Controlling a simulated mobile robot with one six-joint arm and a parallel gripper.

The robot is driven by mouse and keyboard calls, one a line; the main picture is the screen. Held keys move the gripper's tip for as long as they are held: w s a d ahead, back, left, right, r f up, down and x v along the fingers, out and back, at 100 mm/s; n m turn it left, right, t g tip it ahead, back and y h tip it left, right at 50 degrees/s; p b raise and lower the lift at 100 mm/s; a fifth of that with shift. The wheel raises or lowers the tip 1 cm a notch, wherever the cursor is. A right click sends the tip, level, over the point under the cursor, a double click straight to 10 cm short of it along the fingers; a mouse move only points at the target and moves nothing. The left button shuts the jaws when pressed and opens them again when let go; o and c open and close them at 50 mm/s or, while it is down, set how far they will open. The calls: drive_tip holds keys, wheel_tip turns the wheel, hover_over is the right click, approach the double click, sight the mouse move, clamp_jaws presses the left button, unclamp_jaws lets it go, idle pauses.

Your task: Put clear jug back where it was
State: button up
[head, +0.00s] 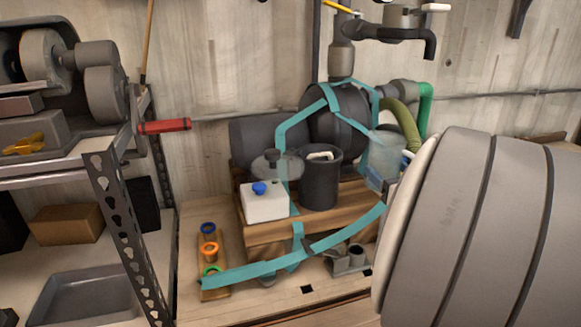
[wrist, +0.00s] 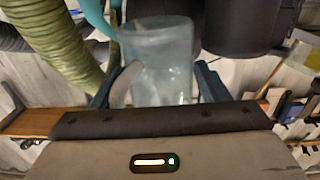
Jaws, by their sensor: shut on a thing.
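The clear jug (head: 384,160) is a pale, see-through bluish vessel at the right of the wooden crate in the head view. In the wrist view the clear jug (wrist: 158,50) stands between the two fingers of my gripper (wrist: 168,76), which is shut on it. In the head view my arm covers most of the gripper. The jug looks roughly upright beside the dark bin. I cannot tell whether its base touches anything.
On the wooden crate (head: 275,231) stand a white container with a blue cap (head: 264,201) and a dark bin (head: 320,180). Teal strapping (head: 328,239) runs around them. A green hose (wrist: 62,45) passes close to the jug. A metal shelf (head: 110,190) stands at left.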

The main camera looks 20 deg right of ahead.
drive_tip(key=w, duration=1)
drive_tip(key=f+b, duration=0.1)
drive_tip(key=f, duration=0.3)
drive_tip(key=f+b, duration=0.1)
drive_tip(key=f, duration=0.1)
drive_tip(key=shift+w+d+f+b, duration=0.1)
drive_tip(key=shift+d+f+b, duration=0.2)
drive_tip(key=shift+d+f, duration=0.1)
drive_tip(key=shift+w+f, duration=0.1)
drive_tip(key=shift+w, duration=0.15)
drive_tip(key=shift+f, duration=0.2)
drive_tip(key=o, duration=1.1)
